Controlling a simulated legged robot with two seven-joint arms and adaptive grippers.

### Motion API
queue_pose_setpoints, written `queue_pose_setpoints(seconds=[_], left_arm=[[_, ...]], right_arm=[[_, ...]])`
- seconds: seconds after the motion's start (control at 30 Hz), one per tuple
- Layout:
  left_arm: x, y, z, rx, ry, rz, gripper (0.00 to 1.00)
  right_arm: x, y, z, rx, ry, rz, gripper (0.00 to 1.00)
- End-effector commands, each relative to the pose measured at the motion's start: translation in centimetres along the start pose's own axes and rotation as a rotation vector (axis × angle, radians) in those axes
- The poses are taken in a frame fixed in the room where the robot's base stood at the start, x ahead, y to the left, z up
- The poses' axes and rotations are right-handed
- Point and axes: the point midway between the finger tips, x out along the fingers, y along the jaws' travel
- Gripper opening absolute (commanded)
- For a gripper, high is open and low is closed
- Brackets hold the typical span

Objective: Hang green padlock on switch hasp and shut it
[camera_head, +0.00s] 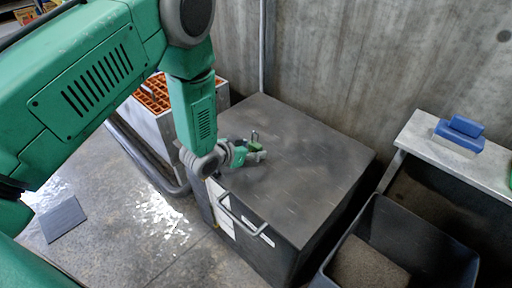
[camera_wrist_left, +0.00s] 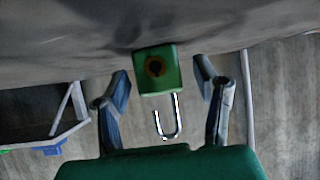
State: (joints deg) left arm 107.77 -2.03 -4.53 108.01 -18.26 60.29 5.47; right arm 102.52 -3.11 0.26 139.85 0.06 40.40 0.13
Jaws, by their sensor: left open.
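The green padlock (camera_head: 254,146) stands on the dark box top, its shackle pointing up in the head view. In the left wrist view the padlock (camera_wrist_left: 146,83) shows a dark round keyhole area, and its metal shackle looks open, with one leg ending short of the body. My left gripper (camera_head: 258,153) is open around the padlock; in the left wrist view its fingers (camera_wrist_left: 163,70) are on either side of it with gaps between. I cannot make out the switch hasp in either view. My right gripper is not in view.
The dark box (camera_head: 310,140) has a bent metal handle (camera_head: 240,215) at its front. A black bin (camera_head: 430,245) and a bench (camera_head: 425,138) with a blue object (camera_head: 460,132) stand at right. An orange crate (camera_head: 153,95) is behind my arm. A concrete wall closes the back.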

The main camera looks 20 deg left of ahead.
Motion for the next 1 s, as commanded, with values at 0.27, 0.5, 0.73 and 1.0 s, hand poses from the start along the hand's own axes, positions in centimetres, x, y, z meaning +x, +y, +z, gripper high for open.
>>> queue_pose_setpoints(seconds=[0.27,0.5,0.73,1.0], left_arm=[[0.0,0.1,-0.1,0.003,0.0,0.0,0.15],[-0.4,0.1,-0.7,0.002,0.001,0.0,0.15],[-1.0,0.1,-1.8,0.002,0.001,0.0,0.15],[-1.7,0.1,-2.9,0.002,0.001,0.0,0.15]], right_arm=[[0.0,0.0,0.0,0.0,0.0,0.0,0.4],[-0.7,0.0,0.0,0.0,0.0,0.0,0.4],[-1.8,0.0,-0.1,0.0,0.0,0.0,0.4],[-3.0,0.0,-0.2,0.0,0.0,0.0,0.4]])
